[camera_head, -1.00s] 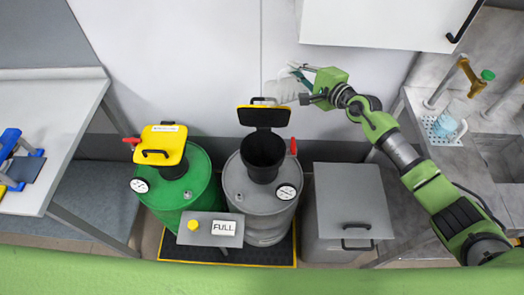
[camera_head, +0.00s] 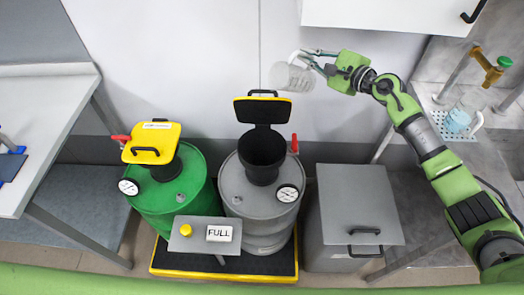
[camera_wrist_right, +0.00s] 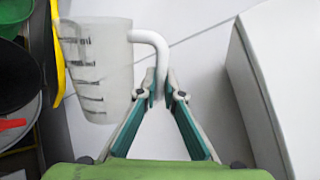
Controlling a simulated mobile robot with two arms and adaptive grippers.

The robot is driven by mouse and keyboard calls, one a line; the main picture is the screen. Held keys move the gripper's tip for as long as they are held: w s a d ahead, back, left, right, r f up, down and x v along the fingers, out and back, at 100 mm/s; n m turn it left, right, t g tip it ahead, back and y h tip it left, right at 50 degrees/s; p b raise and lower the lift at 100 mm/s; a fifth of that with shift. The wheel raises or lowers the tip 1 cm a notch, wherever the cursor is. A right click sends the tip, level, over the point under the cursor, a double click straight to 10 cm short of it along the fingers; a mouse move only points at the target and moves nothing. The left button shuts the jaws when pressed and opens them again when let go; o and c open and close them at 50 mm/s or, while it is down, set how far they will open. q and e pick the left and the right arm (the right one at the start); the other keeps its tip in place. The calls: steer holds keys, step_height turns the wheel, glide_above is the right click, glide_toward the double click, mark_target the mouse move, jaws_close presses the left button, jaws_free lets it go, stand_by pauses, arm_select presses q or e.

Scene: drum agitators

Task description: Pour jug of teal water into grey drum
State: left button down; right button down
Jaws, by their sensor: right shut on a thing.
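My right gripper (camera_head: 318,60) is shut on the handle of a translucent jug (camera_head: 290,76), held high behind the grey drum and a little to its right in the head view. The jug (camera_wrist_right: 104,70) also shows in the right wrist view, with dark measuring marks and its white handle between the fingers (camera_wrist_right: 160,82). No teal water is visible in it; I cannot tell its exact tilt. The grey drum (camera_head: 265,240) has a black funnel (camera_head: 262,150) on top, its yellow-edged lid (camera_head: 263,110) standing open. My left gripper is not in view.
A second jug (camera_head: 460,118) with blue liquid stands on a rack at right, below a brass tap (camera_head: 490,65). A green drum (camera_head: 160,215) with a shut yellow lid (camera_head: 152,143) stands left. A grey bin (camera_head: 357,205) stands right of the grey drum. A cabinet (camera_head: 385,12) overhangs behind.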

steer(key=w+d+f+m+y+b, duration=0.2)
steer(key=w+d+f+m+b, duration=0.2)
steer(key=m+b, duration=0.6)
steer(key=shift+w+d+f+t+y+b, duration=0.25)
steer(key=shift+d+f+b, duration=0.75)
steer(key=shift+b, duration=2.1)
steer(key=shift+s+r, duration=0.1)
